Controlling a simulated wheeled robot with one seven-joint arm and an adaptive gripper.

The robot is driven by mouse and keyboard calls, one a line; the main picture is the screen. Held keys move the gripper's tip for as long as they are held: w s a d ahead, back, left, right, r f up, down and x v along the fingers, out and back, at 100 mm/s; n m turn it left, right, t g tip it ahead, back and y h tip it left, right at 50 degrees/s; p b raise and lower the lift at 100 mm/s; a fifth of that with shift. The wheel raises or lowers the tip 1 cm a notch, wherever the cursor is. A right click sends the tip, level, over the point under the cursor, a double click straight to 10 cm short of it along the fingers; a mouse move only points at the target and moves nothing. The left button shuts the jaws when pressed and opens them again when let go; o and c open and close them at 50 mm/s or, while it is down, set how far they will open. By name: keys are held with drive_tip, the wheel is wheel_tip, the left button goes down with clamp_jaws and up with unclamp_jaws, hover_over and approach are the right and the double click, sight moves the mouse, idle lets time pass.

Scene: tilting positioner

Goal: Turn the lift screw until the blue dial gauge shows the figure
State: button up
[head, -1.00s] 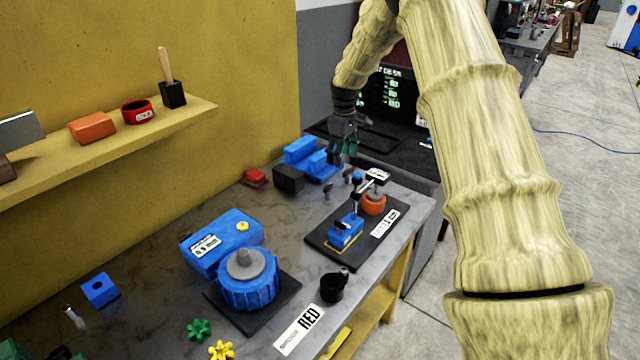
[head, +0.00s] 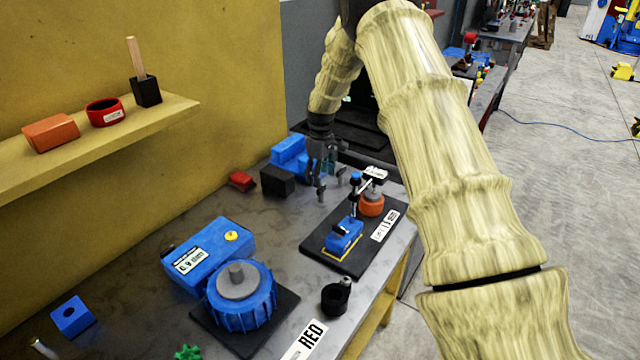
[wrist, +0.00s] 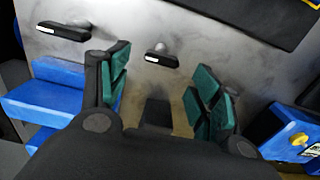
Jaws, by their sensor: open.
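A blue box (head: 222,248) with a white label and a yellow button stands on the bench in the head view; the label's figure is too small to read surely. Beside it a ribbed blue wheel (head: 240,308) with a grey top and stub sits on a black plate. Further right a small blue block (head: 344,236), a post and an orange round part (head: 371,205) stand on another black plate. I cannot tell surely which part is the lift screw or dial gauge. My gripper (head: 325,170) is open and empty over the bench's far end; its green-padded fingers (wrist: 162,88) show apart in the wrist view.
Small dark-topped pegs (wrist: 160,58) stand near my fingers. A stepped blue block (head: 290,152), a black block (head: 278,181) and a red piece (head: 241,181) lie at the back. A black cup (head: 335,298) is near the front edge. A yellow shelf (head: 110,130) juts out left.

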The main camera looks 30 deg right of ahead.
sight(322, 185)
drive_tip(key=f, duration=0.1)
drive_tip(key=f+p, duration=0.1)
drive_tip(key=shift+s+f, duration=0.3)
drive_tip(key=shift+w+f, duration=0.15)
drive_tip(key=shift+f, duration=0.85)
drive_tip(key=shift+r, duration=0.1)
drive_tip(key=shift+c, duration=0.4)
drive_tip(key=c, duration=0.9)
